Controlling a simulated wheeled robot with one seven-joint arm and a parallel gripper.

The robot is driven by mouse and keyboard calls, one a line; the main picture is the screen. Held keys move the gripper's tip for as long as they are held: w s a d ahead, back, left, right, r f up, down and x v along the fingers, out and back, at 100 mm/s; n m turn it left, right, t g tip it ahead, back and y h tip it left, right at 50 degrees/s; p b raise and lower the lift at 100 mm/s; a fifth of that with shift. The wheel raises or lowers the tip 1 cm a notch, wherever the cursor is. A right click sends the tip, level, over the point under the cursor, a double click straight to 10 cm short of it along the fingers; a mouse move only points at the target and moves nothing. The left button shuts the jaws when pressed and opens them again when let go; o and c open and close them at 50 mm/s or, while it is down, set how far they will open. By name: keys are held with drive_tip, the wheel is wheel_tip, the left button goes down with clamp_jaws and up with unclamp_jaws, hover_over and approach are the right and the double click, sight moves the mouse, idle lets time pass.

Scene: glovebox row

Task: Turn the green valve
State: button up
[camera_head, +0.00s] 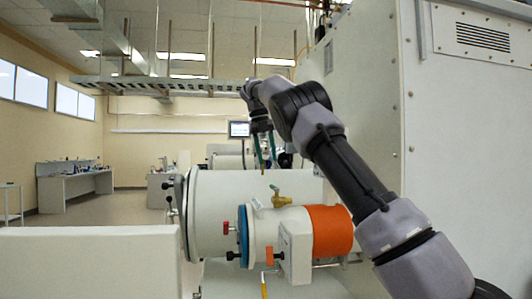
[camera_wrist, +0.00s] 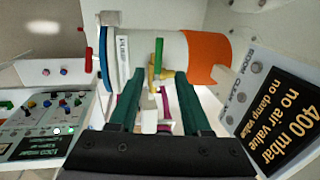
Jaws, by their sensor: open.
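A brass valve (camera_head: 280,198) stands on top of the smaller white cylinder in the head view. In the wrist view, a valve with a yellow body (camera_wrist: 153,74) and an upright green handle (camera_wrist: 158,52) shows beside the white cylinder. My gripper (camera_head: 265,151) hangs above the cylinder in the head view, apart from the brass valve. In the wrist view, my gripper (camera_wrist: 154,76) is open and empty. Its two dark green fingers appear on either side of the yellow-bodied valve. I cannot tell how deep the fingertips are relative to it.
An orange band (camera_head: 330,231) wraps the cylinder's right end, and a blue ring (camera_head: 243,236) its left. A large white cabinet (camera_head: 465,120) stands at the right. A control panel (camera_wrist: 45,115) and a black sign (camera_wrist: 278,122) flank the wrist view. A white block (camera_head: 90,262) fills the front left.

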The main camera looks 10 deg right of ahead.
drive_tip(key=shift+a+r, duration=0.2)
drive_tip(key=shift+r, duration=0.65)
